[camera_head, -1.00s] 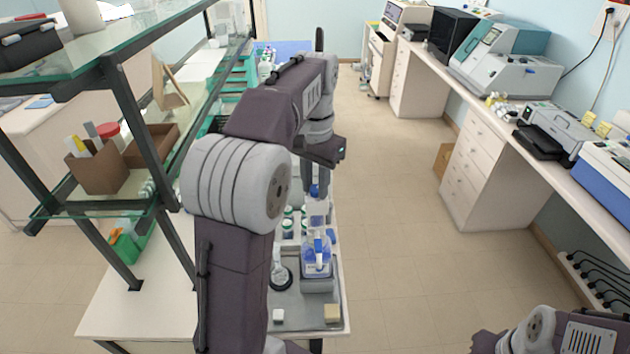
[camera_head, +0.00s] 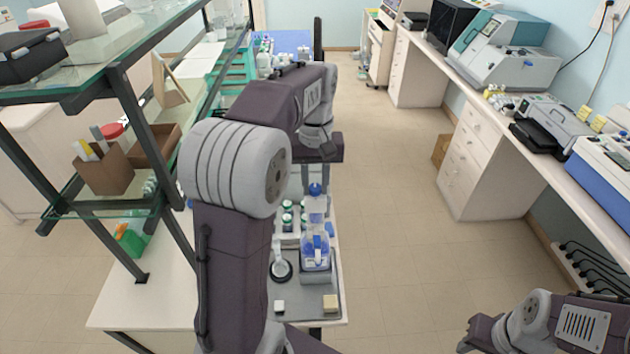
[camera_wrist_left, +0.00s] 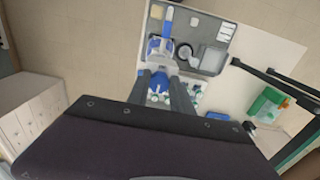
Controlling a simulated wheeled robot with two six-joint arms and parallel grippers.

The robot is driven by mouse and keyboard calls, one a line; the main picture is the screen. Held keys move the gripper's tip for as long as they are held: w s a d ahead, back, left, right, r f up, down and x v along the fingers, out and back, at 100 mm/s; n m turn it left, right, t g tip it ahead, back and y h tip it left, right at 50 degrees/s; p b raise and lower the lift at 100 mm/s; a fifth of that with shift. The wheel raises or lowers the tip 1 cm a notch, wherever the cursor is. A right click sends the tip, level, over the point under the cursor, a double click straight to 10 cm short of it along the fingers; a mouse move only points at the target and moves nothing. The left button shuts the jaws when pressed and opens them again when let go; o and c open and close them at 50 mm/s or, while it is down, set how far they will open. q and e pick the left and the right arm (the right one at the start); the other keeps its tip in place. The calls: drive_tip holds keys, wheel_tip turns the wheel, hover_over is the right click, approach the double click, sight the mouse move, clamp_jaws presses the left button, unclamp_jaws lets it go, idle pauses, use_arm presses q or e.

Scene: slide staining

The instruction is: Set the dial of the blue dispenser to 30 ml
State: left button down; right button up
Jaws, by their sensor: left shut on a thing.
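The blue dispenser (camera_head: 315,255) is a clear bottle with blue parts, standing upright on a grey tray (camera_head: 292,308) at the near end of the white bench. Its blue top (camera_head: 315,189) shows just below my left wrist. My left gripper (camera_wrist_left: 162,86) is over the dispenser in the wrist view, its two dark fingers on either side of a blue part (camera_wrist_left: 158,95). It is shut on this part of the dispenser. The dial's marks and setting are too small to read. Only part of my right arm shows at the lower right; its fingers are out of view.
Several green-capped bottles (camera_head: 287,216) stand behind the dispenser. A round black-rimmed dish (camera_head: 281,270) is on its left, and a small beige block (camera_head: 330,303) lies at the tray's front. A glass-shelved rack (camera_head: 130,110) stands to the left.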

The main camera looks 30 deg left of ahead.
sight(315, 189)
idle(0.5)
use_arm(q)
drive_tip(key=c, duration=1.1)
unclamp_jaws()
wheel_tip(315, 189, up, 9)
drive_tip(key=shift+p, duration=0.5)
